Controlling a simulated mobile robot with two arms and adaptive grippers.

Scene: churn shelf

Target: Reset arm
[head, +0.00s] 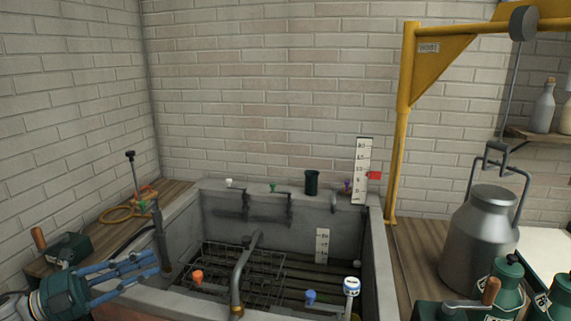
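My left arm comes in at the lower left corner. Its gripper (152,264) has a dark green body and blue finger links that point right, toward the left wall of the grey sink. The fingers lie close together from this angle, and I cannot make out a gap or anything held between them. A dark upright bar (161,238) shows right at the fingertips; whether they touch it is unclear. My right gripper is not in view.
The grey sink (380,270) holds a wire rack (265,275) and a curved tap (240,275). A metal churn (480,235) stands right, under a yellow hoist (405,120). Green canisters (505,280) stand at lower right. A green box (68,250) is behind my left gripper.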

